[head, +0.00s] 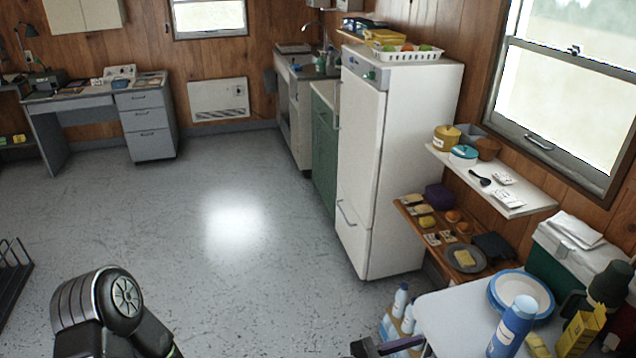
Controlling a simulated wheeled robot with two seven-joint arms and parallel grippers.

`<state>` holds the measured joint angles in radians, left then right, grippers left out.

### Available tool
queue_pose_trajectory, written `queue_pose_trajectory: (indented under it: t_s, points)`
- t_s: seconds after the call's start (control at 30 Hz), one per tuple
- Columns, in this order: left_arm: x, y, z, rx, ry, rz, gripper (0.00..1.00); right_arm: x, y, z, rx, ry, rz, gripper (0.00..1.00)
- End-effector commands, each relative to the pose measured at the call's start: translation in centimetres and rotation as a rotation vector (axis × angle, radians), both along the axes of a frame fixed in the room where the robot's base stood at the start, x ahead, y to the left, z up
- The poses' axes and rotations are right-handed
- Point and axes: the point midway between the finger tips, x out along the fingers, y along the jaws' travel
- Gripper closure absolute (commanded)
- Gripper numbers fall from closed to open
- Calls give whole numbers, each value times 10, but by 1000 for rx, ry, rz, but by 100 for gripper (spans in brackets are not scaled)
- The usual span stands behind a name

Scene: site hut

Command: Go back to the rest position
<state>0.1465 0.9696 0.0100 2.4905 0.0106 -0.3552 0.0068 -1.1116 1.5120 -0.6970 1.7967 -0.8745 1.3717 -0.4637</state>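An arm of mine (105,305) comes in at the lower left, with a dark grey rounded joint and a black link that leaves the frame at the bottom. A small dark piece with a purplish bar (390,346) shows at the bottom edge, in front of the table at the lower right.
A white-topped table (445,318) holds plates (520,290) and a blue bottle (513,325). Bottles in a carrier (401,318) stand beside it. A fridge (400,160) and food shelf (412,226) stand beyond. A black rack (12,280) is at left. The middle floor (240,240) is clear.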

Motion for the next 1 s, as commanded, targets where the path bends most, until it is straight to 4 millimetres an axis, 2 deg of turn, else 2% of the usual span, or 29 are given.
queue_pose_trajectory:
  t_s: [0.17, 0.37, 0.53, 0.63, 0.73, 0.77, 0.83, 0.9, 1.0]
  points:
    - [0, -1, 0, -1, -1, -3, 21, -13, -18, -26, 82, 35, -52, 62]
    - [0, -1, 0, -1, -1, -2, 21, -42, -40, -72, 237, 81, -148, 62]
    - [0, -1, 0, -1, -1, -2, 21, -88, -55, -128, 441, 114, -286, 62]
    - [0, -1, 0, -1, -1, -2, 21, -131, -55, -170, 621, 113, -423, 62]
    - [0, -1, 0, -1, -1, -2, 21, -189, -32, -218, 874, 65, -641, 62]
    - [0, -1, 0, -1, -1, -2, 21, -206, -19, -230, 961, 32, -723, 62]
    - [0, -1, -1, -1, -1, -2, 21, -239, 23, -252, 1172, -89, -941, 62]
    - [0, -1, -1, -1, -1, -2, 21, -250, 68, -260, 1354, -265, -1163, 62]
    - [0, -1, -1, -1, -1, -2, 21, -237, 111, -255, 1525, -555, -1421, 62]
